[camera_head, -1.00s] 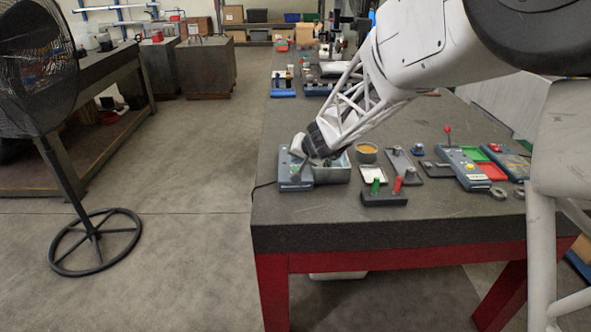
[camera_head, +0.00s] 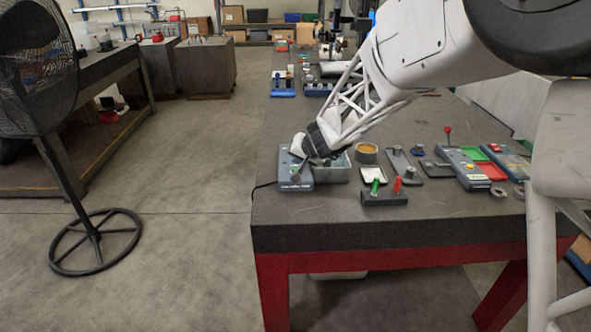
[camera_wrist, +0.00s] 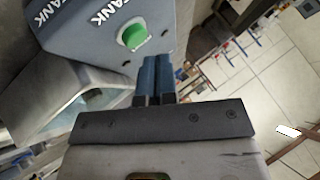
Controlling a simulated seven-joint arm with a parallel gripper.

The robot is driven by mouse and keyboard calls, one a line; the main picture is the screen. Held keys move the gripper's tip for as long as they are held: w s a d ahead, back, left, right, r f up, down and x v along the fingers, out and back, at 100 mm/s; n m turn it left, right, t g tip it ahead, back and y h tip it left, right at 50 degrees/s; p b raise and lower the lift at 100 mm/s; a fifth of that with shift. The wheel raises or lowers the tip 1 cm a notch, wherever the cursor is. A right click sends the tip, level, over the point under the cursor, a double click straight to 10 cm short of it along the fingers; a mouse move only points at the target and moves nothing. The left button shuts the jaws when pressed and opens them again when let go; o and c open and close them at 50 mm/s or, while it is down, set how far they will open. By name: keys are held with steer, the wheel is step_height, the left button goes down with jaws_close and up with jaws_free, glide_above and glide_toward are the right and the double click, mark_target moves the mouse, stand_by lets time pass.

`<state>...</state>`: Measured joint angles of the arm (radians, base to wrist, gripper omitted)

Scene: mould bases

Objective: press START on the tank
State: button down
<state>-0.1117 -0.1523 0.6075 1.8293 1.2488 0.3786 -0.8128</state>
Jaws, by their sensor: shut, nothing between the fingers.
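The tank is a grey-blue unit (camera_head: 296,185) with an open basin (camera_head: 335,174) beside it, at the front left of the bench. No START label is readable. My gripper (camera_wrist: 157,62) is shut and empty, its two dark blue fingers side by side. Their tips lie close to the button, just below and right of it in the wrist view; I cannot tell whether they touch the panel.
Right of the tank stand a round container (camera_head: 367,153), a block with green and red levers (camera_head: 384,198) and several control boxes such as one with a red-knobbed lever (camera_head: 462,168). The bench's front left corner is bare. A fan (camera_head: 88,225) stands on the floor to the left.

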steer(key=shift+f, duration=0.8)
stand_by(1.6)
steer(key=shift+r, duration=0.75)
steer(key=shift+r, duration=0.1)
steer(key=shift+r, duration=2.4)
